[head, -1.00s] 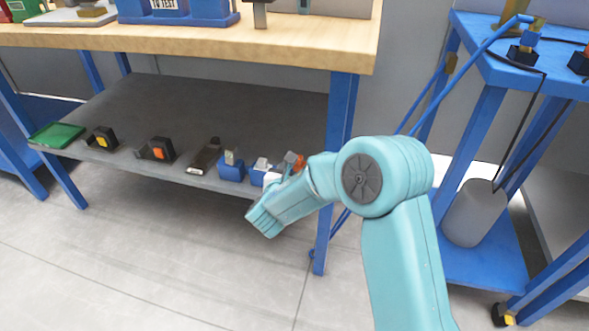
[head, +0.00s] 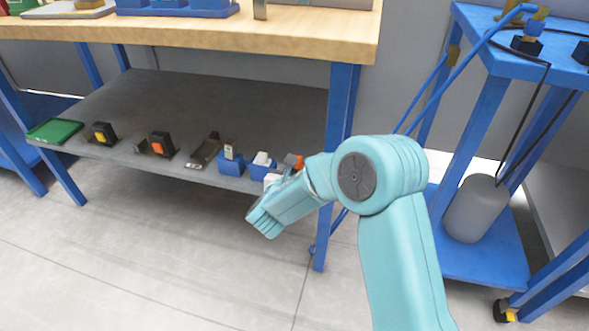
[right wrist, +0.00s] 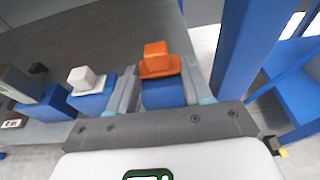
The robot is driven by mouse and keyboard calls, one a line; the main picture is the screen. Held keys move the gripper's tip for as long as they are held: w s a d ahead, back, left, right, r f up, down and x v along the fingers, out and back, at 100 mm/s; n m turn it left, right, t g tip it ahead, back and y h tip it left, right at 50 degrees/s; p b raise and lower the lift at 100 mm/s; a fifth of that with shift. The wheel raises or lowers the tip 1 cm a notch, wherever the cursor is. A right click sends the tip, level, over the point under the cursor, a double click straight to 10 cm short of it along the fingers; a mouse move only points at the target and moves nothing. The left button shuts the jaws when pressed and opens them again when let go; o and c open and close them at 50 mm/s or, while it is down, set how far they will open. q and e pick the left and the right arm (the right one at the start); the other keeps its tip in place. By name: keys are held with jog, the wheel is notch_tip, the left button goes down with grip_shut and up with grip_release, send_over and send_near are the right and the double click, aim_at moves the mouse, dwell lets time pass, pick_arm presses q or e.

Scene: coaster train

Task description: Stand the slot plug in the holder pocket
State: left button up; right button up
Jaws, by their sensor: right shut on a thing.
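The orange slot plug (right wrist: 157,60) shows between the fingers of my right gripper (right wrist: 158,78) in the right wrist view. It has a block-shaped top on a wider orange flange. A blue holder pocket (right wrist: 163,96) lies directly below the flange; I cannot tell how deep the plug sits in it. My right gripper is shut on the plug. In the head view, the plug (head: 294,160) shows small at the shelf's right end, and my wrist hides most of the holder and the right gripper (head: 286,172). My left gripper is not in view.
A blue holder with a white plug (right wrist: 84,78) stands left of my right gripper. Another blue holder (head: 231,164), black-and-orange and black-and-yellow items, and a green tray (head: 54,131) line the grey shelf's (head: 250,115) front. A blue table leg (head: 340,150) rises close on the right.

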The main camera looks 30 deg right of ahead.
jog(key=shift+f, duration=0.1)
jog(key=o, duration=1)
jog(key=shift+o, duration=0.5)
jog(key=shift+s, duration=0.1)
jog(key=shift+f, duration=0.1)
